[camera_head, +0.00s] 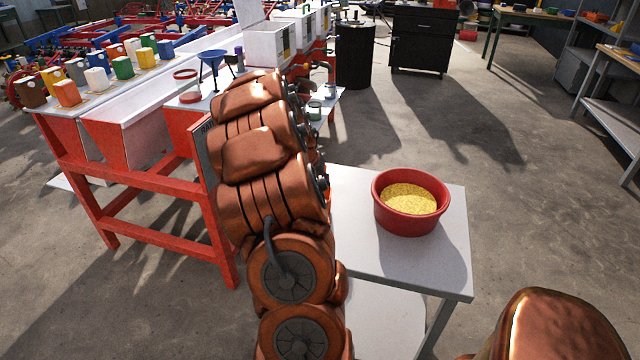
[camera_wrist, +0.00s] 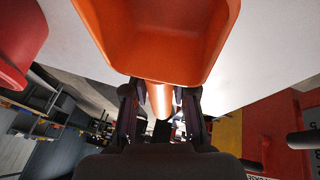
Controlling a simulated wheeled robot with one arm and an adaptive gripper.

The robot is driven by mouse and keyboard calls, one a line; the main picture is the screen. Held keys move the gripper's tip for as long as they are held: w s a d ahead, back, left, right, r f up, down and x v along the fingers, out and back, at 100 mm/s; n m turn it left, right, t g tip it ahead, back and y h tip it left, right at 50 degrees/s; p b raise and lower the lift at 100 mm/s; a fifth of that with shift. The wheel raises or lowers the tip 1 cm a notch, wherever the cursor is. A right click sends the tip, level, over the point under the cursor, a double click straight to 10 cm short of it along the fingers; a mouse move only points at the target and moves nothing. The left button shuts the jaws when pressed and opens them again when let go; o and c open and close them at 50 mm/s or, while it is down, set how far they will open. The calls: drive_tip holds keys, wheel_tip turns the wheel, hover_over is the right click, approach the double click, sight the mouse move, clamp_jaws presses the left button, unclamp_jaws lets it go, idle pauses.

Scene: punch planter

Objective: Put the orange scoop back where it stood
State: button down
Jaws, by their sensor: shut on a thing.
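The orange scoop (camera_wrist: 155,35) fills the top middle of the wrist view, its hollow bowl facing the camera. My gripper (camera_wrist: 160,103) is shut on its round orange handle, one dark finger on each side. Behind the scoop is a pale surface. In the head view my copper-coloured arm hides the gripper and nearly all of the scoop. The wrist view does not show clearly whether the scoop touches the surface.
A red bowl (camera_head: 383,216) of yellow grains stands on the small grey table (camera_head: 400,262); its edge also shows in the wrist view (camera_wrist: 18,45). Left of my arm is a red-framed bench (camera_head: 150,178) with a blue funnel (camera_head: 213,62) and several coloured blocks. Open floor lies to the right.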

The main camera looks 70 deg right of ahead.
drive_tip(key=shift+f, duration=0.6)
drive_tip(key=c, duration=0.8)
unclamp_jaws()
drive_tip(key=shift+c, duration=0.2)
drive_tip(key=shift+r, duration=0.1)
